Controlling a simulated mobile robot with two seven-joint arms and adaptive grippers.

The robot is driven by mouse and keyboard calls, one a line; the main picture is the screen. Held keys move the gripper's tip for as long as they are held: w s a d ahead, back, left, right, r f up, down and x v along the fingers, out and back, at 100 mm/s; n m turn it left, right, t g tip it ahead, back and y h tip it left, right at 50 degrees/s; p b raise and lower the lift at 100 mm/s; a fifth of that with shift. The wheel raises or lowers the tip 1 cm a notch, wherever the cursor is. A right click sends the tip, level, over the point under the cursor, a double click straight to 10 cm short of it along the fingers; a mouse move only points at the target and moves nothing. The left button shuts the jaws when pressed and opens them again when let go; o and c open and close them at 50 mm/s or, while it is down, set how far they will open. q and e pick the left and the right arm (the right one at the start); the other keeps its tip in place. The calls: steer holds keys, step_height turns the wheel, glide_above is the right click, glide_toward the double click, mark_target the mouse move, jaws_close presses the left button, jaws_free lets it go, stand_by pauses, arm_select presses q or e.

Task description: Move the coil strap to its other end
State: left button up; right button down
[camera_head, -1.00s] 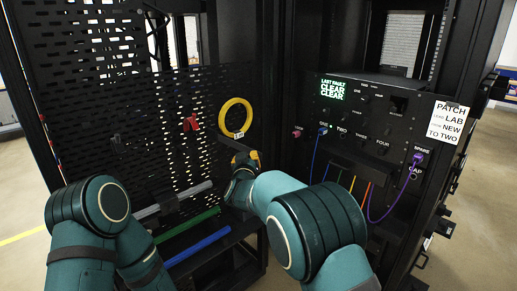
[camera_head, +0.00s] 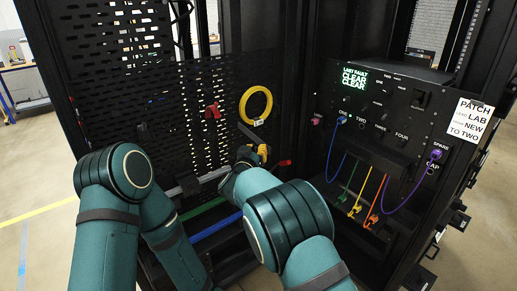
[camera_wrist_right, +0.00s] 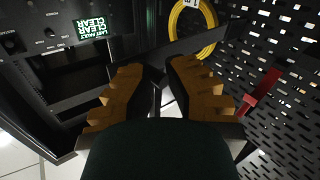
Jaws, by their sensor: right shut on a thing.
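The yellow coil (camera_head: 257,103) hangs on the perforated panel with a small white label at its bottom; it also shows at the top of the right wrist view (camera_wrist_right: 195,28). A dark bar-like strap (camera_head: 246,133) crosses just below the coil, and it shows in the right wrist view (camera_wrist_right: 195,45). My right gripper (camera_head: 262,150) is just below the coil, its orange fingers closed on a dark piece that seems to be the strap. In the right wrist view the fingers (camera_wrist_right: 158,78) partly hide where they meet it. My left arm is at the left; its gripper is out of view.
A red clip (camera_head: 212,110) is on the panel left of the coil. Grey, green and blue (camera_head: 216,226) rods lie below. At the right stands a patch unit (camera_head: 385,105) with coloured cables and a white note (camera_head: 469,119). A red-tipped part (camera_head: 285,162) is right of my gripper.

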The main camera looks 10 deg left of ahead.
steer(key=shift+a+r, duration=0.35)
steer(key=shift+r, duration=0.1)
steer(key=c, duration=1.3)
jaws_free()
steer(key=o, duration=0.3)
steer(key=shift+w+a+f, duration=0.15)
steer(key=shift+w+a, duration=0.1)
steer(key=shift+s+d, duration=0.1)
steer(key=shift+d, duration=0.1)
steer(key=shift+f, duration=0.15)
steer(key=shift+d+f, duration=0.1)
steer(key=shift+d, duration=0.05)
steer(key=s+a, duration=0.1)
steer(key=s, duration=1.1)
steer(key=shift+a, duration=0.25)
steer(key=shift+w, duration=0.1)
steer(key=shift+c, duration=0.3)
